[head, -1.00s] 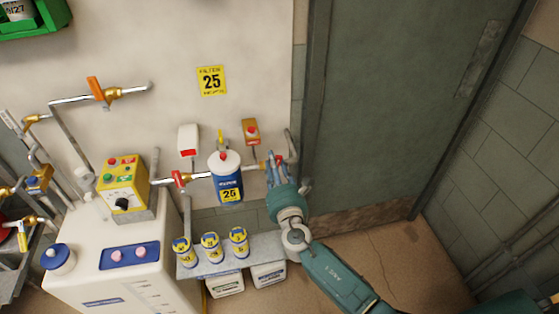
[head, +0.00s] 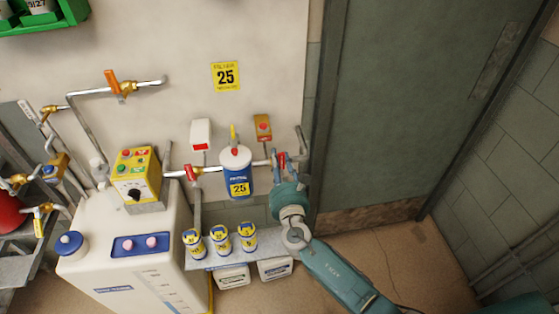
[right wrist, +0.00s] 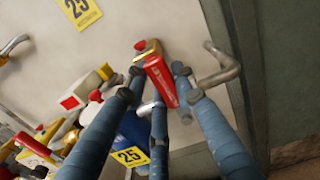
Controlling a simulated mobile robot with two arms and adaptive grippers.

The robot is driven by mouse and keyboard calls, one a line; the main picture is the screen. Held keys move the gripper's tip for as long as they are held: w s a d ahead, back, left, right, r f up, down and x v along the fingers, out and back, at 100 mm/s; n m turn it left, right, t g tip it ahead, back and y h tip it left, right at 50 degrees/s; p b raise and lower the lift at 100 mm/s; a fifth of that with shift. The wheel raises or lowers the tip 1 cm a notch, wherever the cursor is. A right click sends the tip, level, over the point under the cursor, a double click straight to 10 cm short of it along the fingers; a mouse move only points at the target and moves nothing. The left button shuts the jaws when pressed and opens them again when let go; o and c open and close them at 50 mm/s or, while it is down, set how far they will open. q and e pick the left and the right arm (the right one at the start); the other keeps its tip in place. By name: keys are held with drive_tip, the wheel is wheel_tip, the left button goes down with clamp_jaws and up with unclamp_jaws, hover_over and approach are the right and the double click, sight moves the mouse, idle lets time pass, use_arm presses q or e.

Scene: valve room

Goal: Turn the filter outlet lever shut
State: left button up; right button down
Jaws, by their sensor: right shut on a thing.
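The filter (head: 237,180) is a blue housing with a white cap, a red knob and a yellow "25" label, set in the wall pipe. The outlet lever (head: 282,160) is red and sits on the pipe just right of the filter. My right gripper (head: 283,168) is at this lever, its blue fingers partly covering it. In the right wrist view the red lever (right wrist: 161,82) lies between the fingertips of my right gripper (right wrist: 158,92), which is shut on it. The lever's exact angle to the pipe is hard to tell. My left gripper is out of view.
Another red lever (head: 192,172) sits left of the filter. A red-button box (head: 262,127) and a white box (head: 201,133) are above. Three small canisters (head: 220,239) stand on a shelf below. A grey door (head: 410,100) fills the right side.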

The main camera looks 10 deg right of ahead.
drive_tip(key=c, duration=1.4)
unclamp_jaws()
drive_tip(key=shift+o, duration=0.2)
drive_tip(key=s, duration=1.2)
drive_tip(key=shift+a, duration=0.25)
drive_tip(key=s+d+f+m+g, duration=0.3)
drive_tip(key=s+f+m, duration=0.1)
drive_tip(key=f, duration=0.7)
drive_tip(key=s+d+f+m+g+b, duration=0.1)
drive_tip(key=s+d+f+m+g, duration=0.3)
drive_tip(key=f, duration=0.7)
drive_tip(key=s+d+f+m+g, duration=0.15)
drive_tip(key=s+f+m, duration=0.35)
drive_tip(key=f, duration=0.7)
drive_tip(key=s+f+m+g, duration=0.2)
drive_tip(key=s+f+m, duration=0.4)
drive_tip(key=s, duration=0.5)
drive_tip(key=s+d+f+m+g+b, duration=0.1)
drive_tip(key=s+f+m+g, duration=0.2)
drive_tip(key=s+f+m, duration=0.4)
drive_tip(key=s+d+f+m+g+b, duration=0.1)
drive_tip(key=s+f+m+g, duration=0.2)
drive_tip(key=s, duration=1.3)
wheel_tip(320, 180, down, 4)
drive_tip(key=m, duration=0.4)
drive_tip(key=shift+s+d+r+y, duration=0.15)
drive_tip(key=shift+s+r+y, duration=0.1)
drive_tip(key=shift+s+y, duration=0.05)
